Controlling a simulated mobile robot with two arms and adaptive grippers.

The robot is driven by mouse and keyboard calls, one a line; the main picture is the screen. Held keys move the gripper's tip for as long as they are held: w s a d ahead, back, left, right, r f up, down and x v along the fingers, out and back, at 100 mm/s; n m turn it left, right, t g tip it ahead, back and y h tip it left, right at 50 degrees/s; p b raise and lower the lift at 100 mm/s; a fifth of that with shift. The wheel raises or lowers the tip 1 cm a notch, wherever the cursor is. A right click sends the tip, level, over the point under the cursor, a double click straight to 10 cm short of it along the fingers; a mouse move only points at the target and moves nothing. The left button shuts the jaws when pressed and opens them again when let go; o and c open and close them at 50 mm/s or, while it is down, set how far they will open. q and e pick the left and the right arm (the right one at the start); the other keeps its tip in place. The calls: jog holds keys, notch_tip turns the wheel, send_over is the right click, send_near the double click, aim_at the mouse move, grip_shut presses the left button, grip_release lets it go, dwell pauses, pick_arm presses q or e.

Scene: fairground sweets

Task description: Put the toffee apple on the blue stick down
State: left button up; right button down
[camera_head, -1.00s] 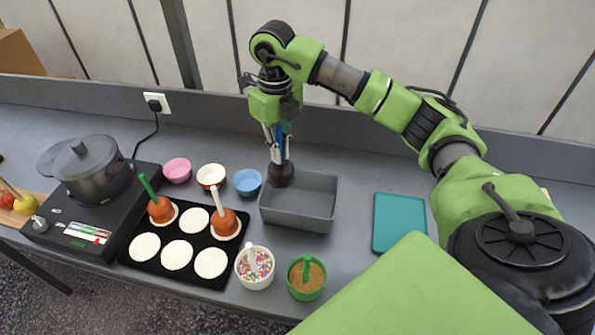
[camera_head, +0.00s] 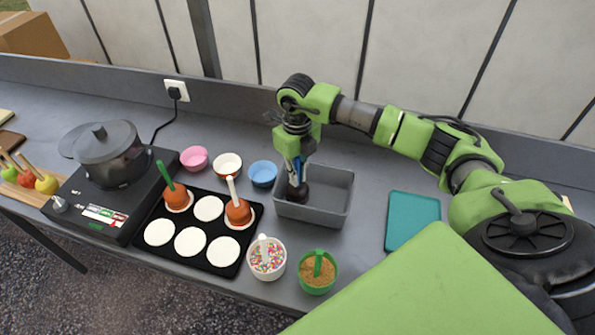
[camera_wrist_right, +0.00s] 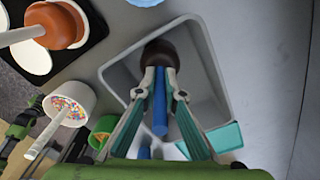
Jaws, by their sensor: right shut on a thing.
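The toffee apple on the blue stick is a dark brown apple (camera_head: 298,193), stick up, at the left part of the grey bin (camera_head: 335,213). In the right wrist view the dark apple (camera_wrist_right: 160,52) is near the bin's far wall, and the blue stick (camera_wrist_right: 160,115) runs between the fingers. My right gripper (camera_head: 295,172) is shut on the stick just above the apple. It also shows in the right wrist view (camera_wrist_right: 159,78). Whether the apple touches the bin floor I cannot tell. My left gripper is not in view.
A black tray (camera_head: 180,213) with white discs holds orange apples on green and white sticks. Sprinkle cup (camera_head: 267,273), green crumb cup (camera_head: 318,289), blue bowl (camera_head: 263,174) and teal board (camera_head: 412,221) surround the bin. A pot (camera_head: 108,160) stands at left.

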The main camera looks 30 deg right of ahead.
jog(key=shift+f, duration=0.2)
jog(key=c, duration=2.1)
grip_release()
jog(key=shift+c, duration=0.2)
jog(key=shift+r, duration=0.4)
notch_tip(320, 180, up, 11)
jog(key=b, duration=0.4)
jog(key=shift+f, duration=0.15)
jog(key=shift+r, duration=0.45)
